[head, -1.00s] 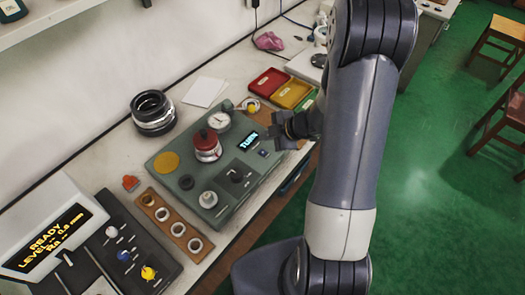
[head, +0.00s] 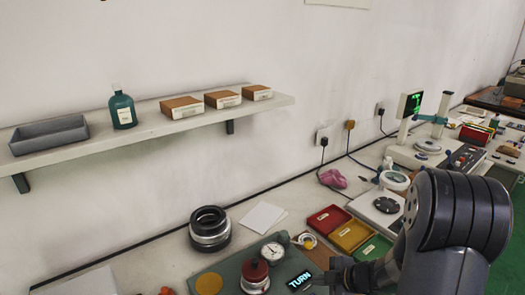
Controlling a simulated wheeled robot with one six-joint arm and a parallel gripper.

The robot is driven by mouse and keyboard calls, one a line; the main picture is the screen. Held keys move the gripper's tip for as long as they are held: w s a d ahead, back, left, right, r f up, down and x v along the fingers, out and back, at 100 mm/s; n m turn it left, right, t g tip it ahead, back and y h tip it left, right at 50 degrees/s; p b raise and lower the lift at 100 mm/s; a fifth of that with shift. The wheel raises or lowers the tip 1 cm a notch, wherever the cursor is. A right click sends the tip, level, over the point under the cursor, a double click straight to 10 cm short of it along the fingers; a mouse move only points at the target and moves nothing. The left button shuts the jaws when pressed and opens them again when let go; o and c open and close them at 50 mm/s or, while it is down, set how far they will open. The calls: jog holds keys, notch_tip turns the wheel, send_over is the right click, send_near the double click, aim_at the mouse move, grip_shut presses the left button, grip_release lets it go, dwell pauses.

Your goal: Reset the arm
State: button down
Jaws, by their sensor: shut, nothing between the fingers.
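My arm (head: 445,235) rises at the lower right of the head view. My gripper (head: 335,274) is the dark end at the bottom, shut and empty, just right of the green-grey device (head: 226,272) with the lit "TURN" display (head: 300,281). The device carries a dial gauge (head: 273,251), a red-topped knob piece (head: 255,272) and a yellow disc (head: 209,284). Its lower part is cut off by the frame edge. The fingertips are small and partly hard to make out.
Red (head: 326,219), yellow (head: 351,235) and green (head: 375,249) trays lie beyond my gripper. A stack of dark rings (head: 210,229) and a white sheet (head: 262,218) lie on the bench. A wall shelf (head: 160,127) holds a bottle (head: 122,108), a grey bin (head: 49,136) and boxes.

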jog(key=shift+r+p, duration=1.9)
jog(key=shift+r, duration=0.2)
jog(key=shift+f, duration=0.1)
